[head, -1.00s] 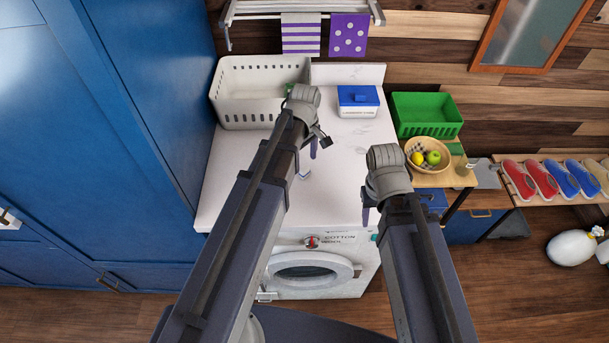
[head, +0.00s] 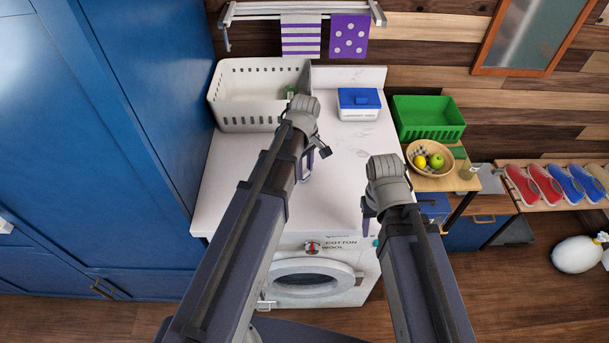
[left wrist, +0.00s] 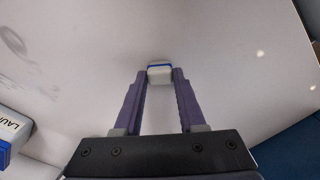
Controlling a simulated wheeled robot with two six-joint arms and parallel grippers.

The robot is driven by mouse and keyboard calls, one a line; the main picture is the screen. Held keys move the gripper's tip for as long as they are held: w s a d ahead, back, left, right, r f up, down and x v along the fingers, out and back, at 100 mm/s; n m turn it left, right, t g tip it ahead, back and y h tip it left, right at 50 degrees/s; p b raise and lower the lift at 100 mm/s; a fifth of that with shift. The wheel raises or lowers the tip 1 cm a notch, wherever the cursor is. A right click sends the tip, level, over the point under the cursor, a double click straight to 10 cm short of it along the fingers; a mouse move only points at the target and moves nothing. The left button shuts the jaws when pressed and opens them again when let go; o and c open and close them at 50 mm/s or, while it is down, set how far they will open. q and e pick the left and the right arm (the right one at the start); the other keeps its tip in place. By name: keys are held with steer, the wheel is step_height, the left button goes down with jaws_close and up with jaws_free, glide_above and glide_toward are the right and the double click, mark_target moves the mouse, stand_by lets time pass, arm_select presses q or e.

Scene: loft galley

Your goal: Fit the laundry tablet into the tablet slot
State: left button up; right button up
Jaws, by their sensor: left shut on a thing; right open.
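The laundry tablet (left wrist: 160,73), a small white block with a blue layer, is between the fingertips of my left gripper (left wrist: 160,80) in the left wrist view. The gripper is shut on it, above a pale surface. In the head view my left gripper (head: 307,164) is over the white countertop, partly hidden by its own arm, and the tablet is not clear there. My right gripper (head: 367,213) is open near the counter's front right edge, mostly hidden by its wrist. I cannot make out the tablet slot in either view.
A blue-lidded laundry tabs box (head: 358,110) stands at the counter's back right; a white basket (head: 226,110) is at back left. The washing machine (head: 349,291) is below the countertop (head: 225,196). A fruit bowl (head: 413,154) and green crate (head: 428,133) are at right.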

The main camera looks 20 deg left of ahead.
arm_select(q)
jaws_close()
